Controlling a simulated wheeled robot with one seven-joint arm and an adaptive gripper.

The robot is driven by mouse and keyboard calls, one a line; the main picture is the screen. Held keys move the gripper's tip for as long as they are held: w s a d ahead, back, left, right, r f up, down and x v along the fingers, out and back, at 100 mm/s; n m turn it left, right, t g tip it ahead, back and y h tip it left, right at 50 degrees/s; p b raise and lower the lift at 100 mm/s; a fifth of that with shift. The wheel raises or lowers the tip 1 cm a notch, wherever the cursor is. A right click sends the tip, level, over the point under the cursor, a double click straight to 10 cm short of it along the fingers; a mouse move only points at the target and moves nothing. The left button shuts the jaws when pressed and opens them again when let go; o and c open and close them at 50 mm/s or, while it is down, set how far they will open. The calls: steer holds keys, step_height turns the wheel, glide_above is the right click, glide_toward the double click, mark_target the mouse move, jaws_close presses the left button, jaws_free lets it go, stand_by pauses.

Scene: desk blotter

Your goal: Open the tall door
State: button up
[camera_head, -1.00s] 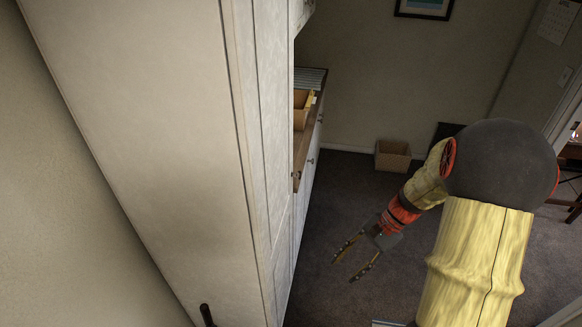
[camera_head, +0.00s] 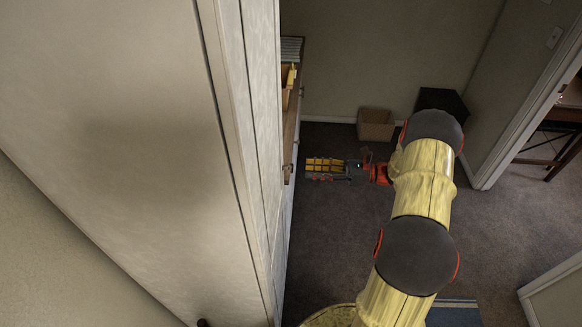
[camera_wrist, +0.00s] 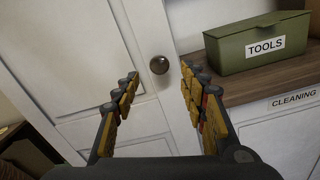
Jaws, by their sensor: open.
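The tall door (camera_wrist: 98,62) is a white panelled door, and it looks closed. Its round dark knob (camera_wrist: 159,65) sits near its right edge in the wrist view. My gripper (camera_wrist: 160,82) is open and empty, with its fingers pointing at the door and the knob showing in the gap between the fingertips, apart from both. In the head view the door (camera_head: 256,110) is seen steeply from the side on the tall cabinet. My gripper (camera_head: 308,168) there points left at the cabinet front, a short way off it.
A green box labelled TOOLS (camera_wrist: 258,45) stands on a wooden counter (camera_wrist: 285,82) right of the door. A drawer below is labelled CLEANING. A cardboard box (camera_head: 376,124) stands on the floor by the back wall. Carpet (camera_head: 340,235) is free before the cabinet.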

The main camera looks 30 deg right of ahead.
steer(key=b+x, duration=0.1)
steer(key=x, duration=0.6)
steer(key=shift+a, duration=0.1)
steer(key=shift+c, duration=0.6)
jaws_close()
